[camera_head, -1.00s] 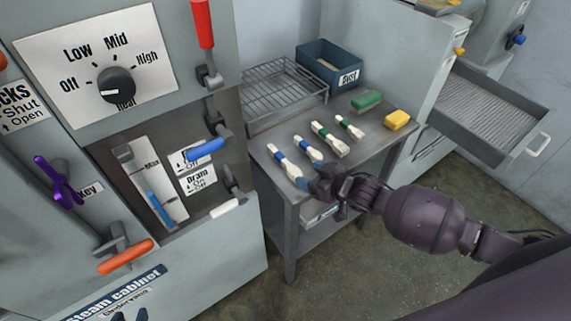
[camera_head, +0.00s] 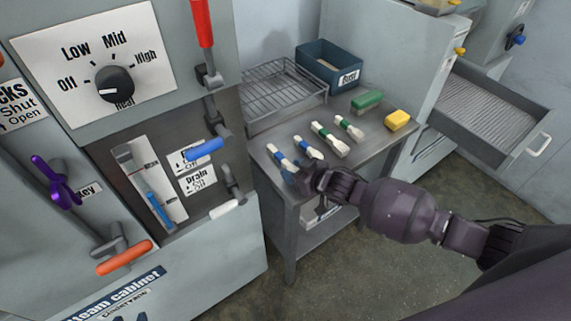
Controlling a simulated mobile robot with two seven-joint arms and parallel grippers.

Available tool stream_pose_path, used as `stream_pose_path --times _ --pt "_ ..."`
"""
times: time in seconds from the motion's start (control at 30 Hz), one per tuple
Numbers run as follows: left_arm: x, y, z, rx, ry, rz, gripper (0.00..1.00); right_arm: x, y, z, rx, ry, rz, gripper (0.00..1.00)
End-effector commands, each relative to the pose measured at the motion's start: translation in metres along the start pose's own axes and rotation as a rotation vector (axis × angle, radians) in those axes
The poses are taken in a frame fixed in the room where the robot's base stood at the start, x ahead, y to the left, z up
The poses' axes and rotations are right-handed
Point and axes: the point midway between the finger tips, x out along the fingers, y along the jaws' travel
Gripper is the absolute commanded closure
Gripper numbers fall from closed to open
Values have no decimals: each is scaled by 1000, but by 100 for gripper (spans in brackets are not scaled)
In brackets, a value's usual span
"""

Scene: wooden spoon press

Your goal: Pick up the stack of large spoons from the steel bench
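Several pale wooden spoon stacks with coloured bands lie side by side on the steel bench (camera_head: 375,147). Two have blue bands: the leftmost stack (camera_head: 280,156) and the one beside it (camera_head: 307,147). Two have green bands: a longer stack (camera_head: 329,140) and a shorter stack (camera_head: 349,127). Which stack counts as large is not marked. My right gripper (camera_head: 300,179) is at the bench's front edge, over the near ends of the blue-banded stacks and partly hiding them. Its finger opening and any contact are too small and dark to tell. My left gripper is not in view.
A wire rack (camera_head: 282,92) and a dark blue bin (camera_head: 328,66) stand at the bench's back. A green block (camera_head: 367,100) and a yellow block (camera_head: 397,120) lie right of the stacks. The control panel (camera_head: 200,105) with levers rises at left. An open drawer (camera_head: 492,108) juts out at right.

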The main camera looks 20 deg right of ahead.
Motion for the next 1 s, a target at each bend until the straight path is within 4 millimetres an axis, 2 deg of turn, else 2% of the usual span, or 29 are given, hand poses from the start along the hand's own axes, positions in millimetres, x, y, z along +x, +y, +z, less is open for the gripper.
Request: stream_pose_path --times 0.03,0.2,0.43,0.57,0.77,1.0 --pt "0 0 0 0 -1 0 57 0 0 0 0 0 0 64" --pt "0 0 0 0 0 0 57 0 0 0 0 0 0 88" --pt "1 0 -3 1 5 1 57 -1 0 -1 0 0 0 89" --pt "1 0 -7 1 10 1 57 -4 1 -10 -1 2 0 89" --pt "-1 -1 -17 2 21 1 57 -18 2 -44 -4 5 0 89" --pt "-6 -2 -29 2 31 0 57 -42 3 -102 -4 5 0 89"
